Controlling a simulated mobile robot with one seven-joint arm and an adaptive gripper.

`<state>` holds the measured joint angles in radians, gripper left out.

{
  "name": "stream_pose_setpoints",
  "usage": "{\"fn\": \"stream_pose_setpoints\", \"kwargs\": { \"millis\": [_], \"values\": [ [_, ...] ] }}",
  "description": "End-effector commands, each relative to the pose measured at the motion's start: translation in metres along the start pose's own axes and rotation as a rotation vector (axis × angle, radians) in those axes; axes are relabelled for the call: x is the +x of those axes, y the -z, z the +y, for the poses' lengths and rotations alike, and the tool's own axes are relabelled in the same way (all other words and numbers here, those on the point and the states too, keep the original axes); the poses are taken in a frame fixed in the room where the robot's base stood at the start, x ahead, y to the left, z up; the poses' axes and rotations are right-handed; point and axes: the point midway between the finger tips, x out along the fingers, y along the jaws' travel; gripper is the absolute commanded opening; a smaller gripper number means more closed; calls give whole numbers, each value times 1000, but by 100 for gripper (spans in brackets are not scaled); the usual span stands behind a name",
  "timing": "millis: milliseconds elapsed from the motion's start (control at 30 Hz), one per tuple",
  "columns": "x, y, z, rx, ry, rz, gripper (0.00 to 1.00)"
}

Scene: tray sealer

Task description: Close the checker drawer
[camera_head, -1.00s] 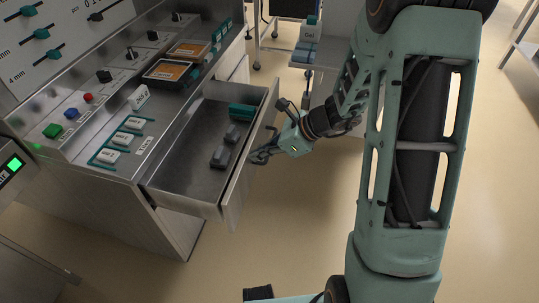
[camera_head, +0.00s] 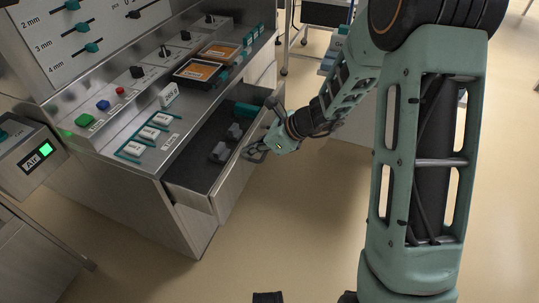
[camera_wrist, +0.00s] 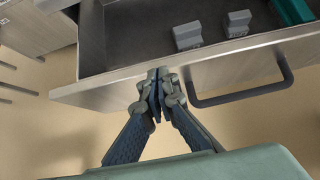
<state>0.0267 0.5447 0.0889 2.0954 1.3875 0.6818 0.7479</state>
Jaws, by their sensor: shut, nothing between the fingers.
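The checker drawer (camera_head: 213,197) is partly open below the sealer's counter. It holds two grey blocks and a teal piece (camera_head: 247,110). In the wrist view the drawer front (camera_wrist: 110,92) spans the picture, with its dark bar handle (camera_wrist: 245,95) to the right of my gripper. My gripper (camera_wrist: 157,75) is shut and empty, its fingertips at the top edge of the drawer front, touching or very close to it. In the head view my gripper (camera_head: 254,153) is at the outer face of the drawer front.
The counter above carries a green button (camera_head: 84,120), white blocks (camera_head: 149,133) and two orange-topped trays (camera_head: 201,70). A box with a lit green display (camera_head: 44,150) stands at the left. The floor (camera_head: 290,220) in front of the drawer is clear.

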Motion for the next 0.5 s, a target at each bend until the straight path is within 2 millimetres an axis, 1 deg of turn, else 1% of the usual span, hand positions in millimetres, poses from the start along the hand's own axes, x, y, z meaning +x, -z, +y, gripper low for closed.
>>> {"fn": "stream_pose_setpoints", "kwargs": {
  "millis": [33,200,400,500],
  "values": [
    [11,-10,1,-2,-4,-1,0],
    [40,-39,1,-1,-3,0,0],
    [66,-66,1,0,-2,1,0],
    [75,-75,0,1,-1,2,0]
  ]
}}
